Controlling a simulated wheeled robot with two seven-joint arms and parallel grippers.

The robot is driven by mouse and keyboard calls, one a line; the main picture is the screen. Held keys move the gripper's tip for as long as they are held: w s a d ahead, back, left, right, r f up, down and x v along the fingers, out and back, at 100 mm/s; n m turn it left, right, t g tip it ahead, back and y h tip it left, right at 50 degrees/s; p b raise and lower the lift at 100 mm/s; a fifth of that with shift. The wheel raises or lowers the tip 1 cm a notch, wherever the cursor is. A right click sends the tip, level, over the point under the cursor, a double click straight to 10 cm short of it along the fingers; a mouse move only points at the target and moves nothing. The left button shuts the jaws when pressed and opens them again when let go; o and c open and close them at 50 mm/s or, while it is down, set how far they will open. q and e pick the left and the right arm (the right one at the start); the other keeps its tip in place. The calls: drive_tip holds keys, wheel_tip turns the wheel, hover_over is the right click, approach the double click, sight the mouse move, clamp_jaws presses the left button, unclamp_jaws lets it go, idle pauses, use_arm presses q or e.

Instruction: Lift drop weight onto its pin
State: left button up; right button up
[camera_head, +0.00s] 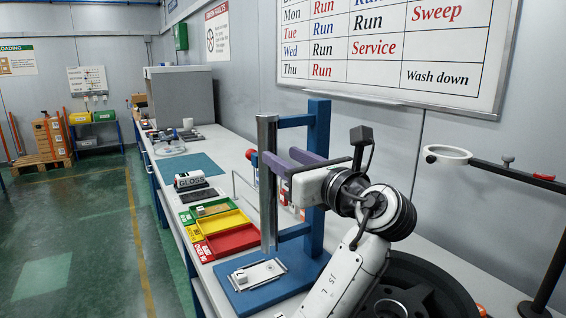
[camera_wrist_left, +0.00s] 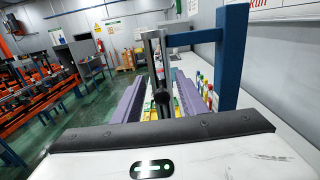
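A tall silver tube (camera_head: 267,180) stands upright on a blue frame (camera_head: 318,165) with a blue base. My left gripper (camera_head: 282,158) is beside the tube at upper-middle height, its purple fingers pointing at it. In the left wrist view, the fingers (camera_wrist_left: 160,92) are apart, with the tube (camera_wrist_left: 153,60) and a dark round knob (camera_wrist_left: 162,97) showing between them. I cannot tell whether the knob belongs to the drop weight, or whether the fingers touch anything. A red-and-blue piece (camera_head: 252,155) shows left of the tube; I cannot tell if it is the pin. My right gripper is not in view.
A white plate (camera_head: 258,274) lies on the blue base. Red (camera_head: 233,240), yellow and green trays line the bench to the left. A black wheel (camera_head: 410,290) is at the lower right. A ring on a black stand (camera_head: 447,156) is at the right.

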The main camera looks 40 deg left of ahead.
use_arm(q)
drive_tip(key=shift+f, duration=0.15)
drive_tip(key=b+v, duration=0.1)
drive_tip(key=v, duration=0.9)
idle(0.4)
